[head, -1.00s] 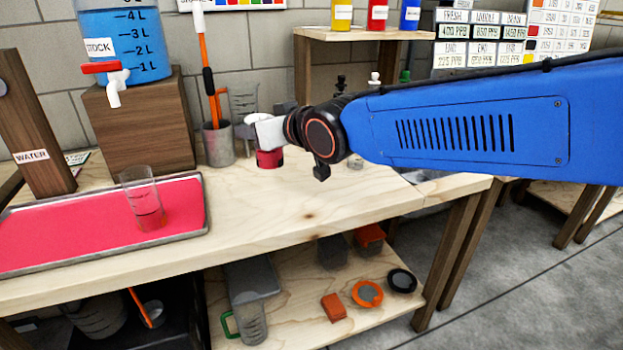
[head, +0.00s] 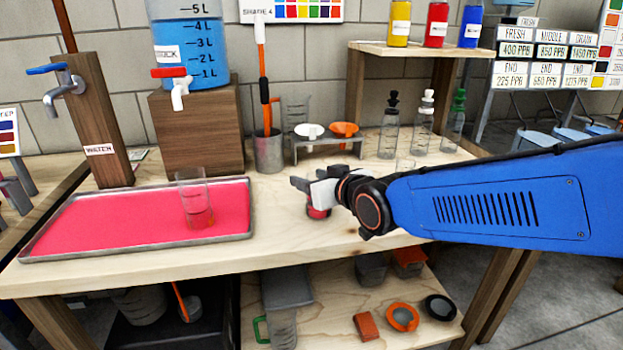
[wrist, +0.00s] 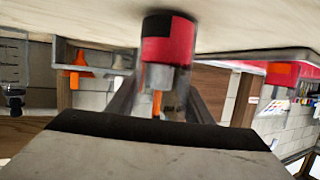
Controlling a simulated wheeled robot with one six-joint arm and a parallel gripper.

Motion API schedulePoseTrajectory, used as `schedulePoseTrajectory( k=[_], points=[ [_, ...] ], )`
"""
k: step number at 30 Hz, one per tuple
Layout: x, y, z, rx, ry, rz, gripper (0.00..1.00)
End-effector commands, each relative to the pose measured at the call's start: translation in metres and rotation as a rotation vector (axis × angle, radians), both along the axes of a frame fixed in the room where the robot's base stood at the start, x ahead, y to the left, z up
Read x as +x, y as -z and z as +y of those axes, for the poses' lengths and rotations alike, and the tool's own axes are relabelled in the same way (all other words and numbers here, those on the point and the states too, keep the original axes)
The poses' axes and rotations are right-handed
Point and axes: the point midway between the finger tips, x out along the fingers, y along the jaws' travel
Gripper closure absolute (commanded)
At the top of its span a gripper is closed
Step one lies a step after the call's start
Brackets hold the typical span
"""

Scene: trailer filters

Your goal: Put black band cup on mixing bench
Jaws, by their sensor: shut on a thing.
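The cup (head: 318,213) shows red, with its upper part hidden by my gripper in the head view. In the wrist view, which looks upside down, the cup (wrist: 180,50) has a red body with a black patch and a clear part towards my gripper. My gripper (head: 305,186) is shut on the cup, with a finger on each side of it in the wrist view. The cup is over the wooden bench (head: 290,240), close to its top; I cannot tell whether it touches.
A red-lined tray (head: 235,235) with a clear beaker (head: 195,200) is to the left. A metal pot (head: 268,150), a small rack (head: 328,145) with funnels and several bottles (head: 422,125) stand behind. The bench front is clear.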

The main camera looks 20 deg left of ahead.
Motion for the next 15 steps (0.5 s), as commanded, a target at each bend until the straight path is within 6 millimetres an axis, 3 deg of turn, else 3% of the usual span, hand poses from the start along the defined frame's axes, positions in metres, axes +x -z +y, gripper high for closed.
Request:
schedulePoseTrajectory(
  k=[8,9,10,11,15],
  points=[
    [0.0001,0.0023,0.0001,0.000,0.000,0.000,0.82],
    [0.0000,0.0023,0.0000,0.000,0.000,0.000,0.46],
    [0.0000,0.0022,0.0000,0.000,0.000,0.000,0.39],
    [0.0000,0.0021,0.0001,0.000,0.000,0.000,0.35],
    [0.0001,0.0020,0.0001,0.000,0.000,0.000,0.35]
  ],
)
